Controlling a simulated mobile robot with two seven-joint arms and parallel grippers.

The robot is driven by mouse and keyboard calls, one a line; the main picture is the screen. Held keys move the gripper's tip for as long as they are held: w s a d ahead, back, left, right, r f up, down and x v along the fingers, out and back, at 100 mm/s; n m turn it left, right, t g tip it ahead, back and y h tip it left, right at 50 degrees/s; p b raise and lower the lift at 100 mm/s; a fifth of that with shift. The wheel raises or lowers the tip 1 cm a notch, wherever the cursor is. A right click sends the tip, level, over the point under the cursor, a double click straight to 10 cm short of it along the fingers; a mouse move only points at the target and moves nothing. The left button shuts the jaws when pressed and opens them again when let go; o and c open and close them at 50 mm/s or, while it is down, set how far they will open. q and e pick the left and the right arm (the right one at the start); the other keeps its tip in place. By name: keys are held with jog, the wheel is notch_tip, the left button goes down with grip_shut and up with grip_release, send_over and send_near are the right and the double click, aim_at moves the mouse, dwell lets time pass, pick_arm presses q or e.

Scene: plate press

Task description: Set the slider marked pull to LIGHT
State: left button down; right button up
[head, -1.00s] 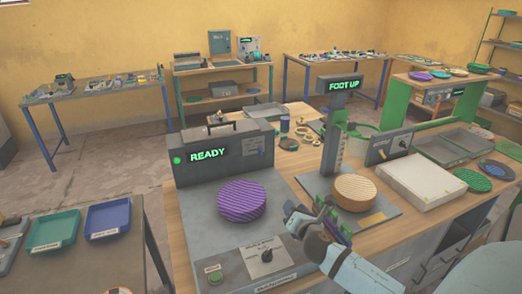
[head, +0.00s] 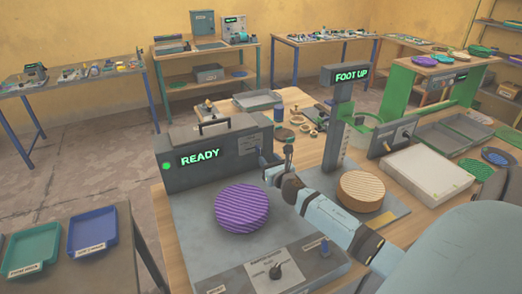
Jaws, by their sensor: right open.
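The grey machine (head: 195,176) with the lit READY display stands on the near workbench. A small label plate (head: 249,144) is on the right of its upright face, with a small control on it partly covered by my right gripper. Its lettering is too small to read, so I cannot tell whether it is the pull slider or where it is set. My right gripper (head: 274,162) is open and empty, close in front of this plate; contact cannot be told. A front panel holds a dark knob (head: 275,270) and a small control (head: 323,246), also illegible. My left gripper is out of view.
A purple ribbed disc (head: 241,208) lies on the machine's base. To the right stand a FOOT UP post (head: 345,76), a tan ribbed disc (head: 359,190) and a white box (head: 428,176). Green (head: 33,250) and blue (head: 92,233) trays are at left.

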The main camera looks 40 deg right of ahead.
aim_at(260, 150)
jog(key=x, duration=0.6)
jog(key=shift+w, duration=0.25)
jog(key=shift+c, duration=0.2)
grip_shut()
